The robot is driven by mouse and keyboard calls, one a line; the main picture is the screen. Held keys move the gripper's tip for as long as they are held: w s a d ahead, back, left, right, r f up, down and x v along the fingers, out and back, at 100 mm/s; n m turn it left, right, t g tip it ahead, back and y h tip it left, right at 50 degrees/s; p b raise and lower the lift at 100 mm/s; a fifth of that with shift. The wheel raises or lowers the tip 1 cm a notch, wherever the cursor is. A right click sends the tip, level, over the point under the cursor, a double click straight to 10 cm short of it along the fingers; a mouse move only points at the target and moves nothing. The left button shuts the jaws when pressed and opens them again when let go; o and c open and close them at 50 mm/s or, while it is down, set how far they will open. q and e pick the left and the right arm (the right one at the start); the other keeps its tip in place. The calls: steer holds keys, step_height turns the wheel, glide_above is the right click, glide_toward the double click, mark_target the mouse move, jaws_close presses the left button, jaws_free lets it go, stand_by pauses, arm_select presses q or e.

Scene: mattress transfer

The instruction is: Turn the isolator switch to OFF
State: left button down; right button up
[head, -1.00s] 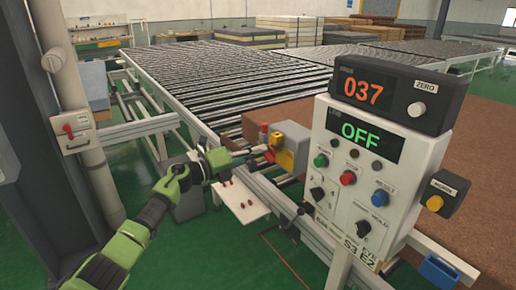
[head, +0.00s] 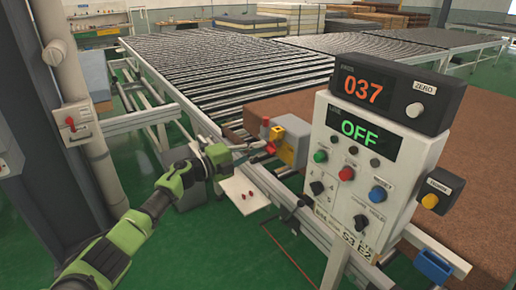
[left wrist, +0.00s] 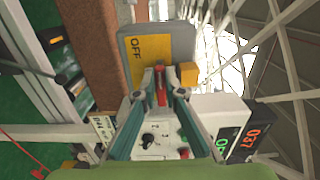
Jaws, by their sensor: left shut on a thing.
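The isolator switch (head: 294,146) is a grey box with a yellow face and a red handle, mounted at the near edge of the roller conveyor, left of the control panel. In the left wrist view its yellow plate (left wrist: 176,49) carries the word OFF, turned sideways. The red handle (left wrist: 160,82) stands between my left fingertips. My left gripper (head: 268,149), also in the left wrist view (left wrist: 159,97), is shut on that handle. The fingertips partly hide the handle, so its exact setting is unclear. My right gripper is not in view.
The control panel (head: 326,205) stands close on the right, its displays reading 037 and OFF. A small white shelf (head: 236,190) with red pegs sits below my gripper. A brown mattress (head: 440,150) lies behind. A box with a red lever (head: 78,123) is on the left column.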

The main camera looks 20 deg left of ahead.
arm_select(q)
steer(key=shift+f, duration=0.1)
steer(key=c, duration=2.1)
jaws_free()
steer(key=shift+c, duration=0.2)
steer(key=shift+a, duration=0.1)
steer(key=v, duration=1.2)
